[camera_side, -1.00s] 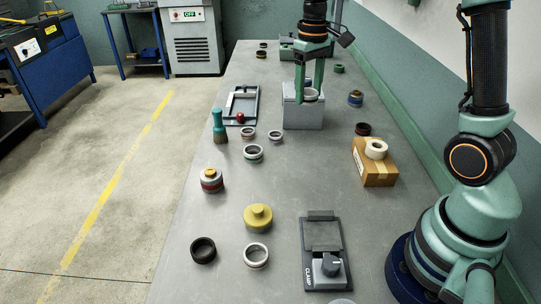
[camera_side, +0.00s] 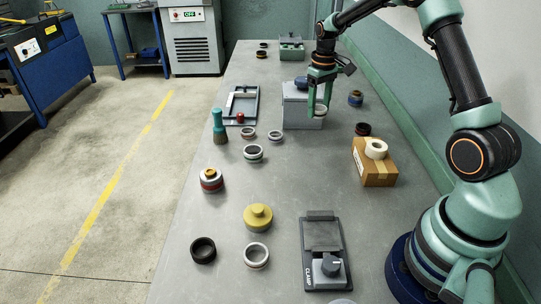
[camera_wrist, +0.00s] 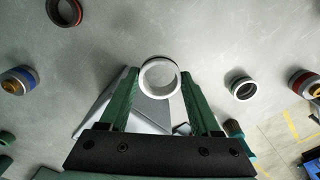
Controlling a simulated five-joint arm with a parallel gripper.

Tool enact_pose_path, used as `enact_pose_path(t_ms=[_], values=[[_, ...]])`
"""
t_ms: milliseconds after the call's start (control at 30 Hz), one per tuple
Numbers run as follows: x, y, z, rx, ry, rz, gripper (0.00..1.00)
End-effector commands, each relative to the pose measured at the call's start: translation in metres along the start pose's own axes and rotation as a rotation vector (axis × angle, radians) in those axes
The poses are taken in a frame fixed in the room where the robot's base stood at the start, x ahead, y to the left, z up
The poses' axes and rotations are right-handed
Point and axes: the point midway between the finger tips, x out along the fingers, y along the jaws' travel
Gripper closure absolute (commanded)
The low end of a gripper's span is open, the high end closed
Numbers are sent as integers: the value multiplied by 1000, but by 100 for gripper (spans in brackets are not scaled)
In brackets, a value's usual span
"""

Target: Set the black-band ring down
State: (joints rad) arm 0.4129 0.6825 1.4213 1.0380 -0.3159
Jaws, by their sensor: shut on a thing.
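My gripper (camera_side: 320,106) is shut on a pale ring (camera_side: 320,108) in front of the right part of the grey box. In the wrist view the ring (camera_wrist: 160,62) sits between the two green fingertips, its hole facing the camera. Another ring with a dark band (camera_side: 253,153) stands on the bench to the left, apart from my gripper.
The grey box (camera_side: 297,117) with a blue knob (camera_side: 301,83) is close to my gripper. A dark ring (camera_side: 362,129) and a carton (camera_side: 374,172) with a tape roll stand to the right. A clamp fixture (camera_side: 322,240) is at the front. The bench between the box and clamp has clear room.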

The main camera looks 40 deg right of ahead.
Motion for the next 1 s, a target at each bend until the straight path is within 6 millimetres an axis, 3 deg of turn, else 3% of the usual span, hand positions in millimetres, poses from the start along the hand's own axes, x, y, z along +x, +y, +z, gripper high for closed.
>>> enact_pose_path(t_ms=[100,200,433,633,1000], values=[[29,-1,1,0,-5,-2,100],[44,0,1,0,-2,-1,100],[61,0,0,0,-1,0,100],[90,0,0,0,-1,0,100],[97,0,0,0,2,0,100]])
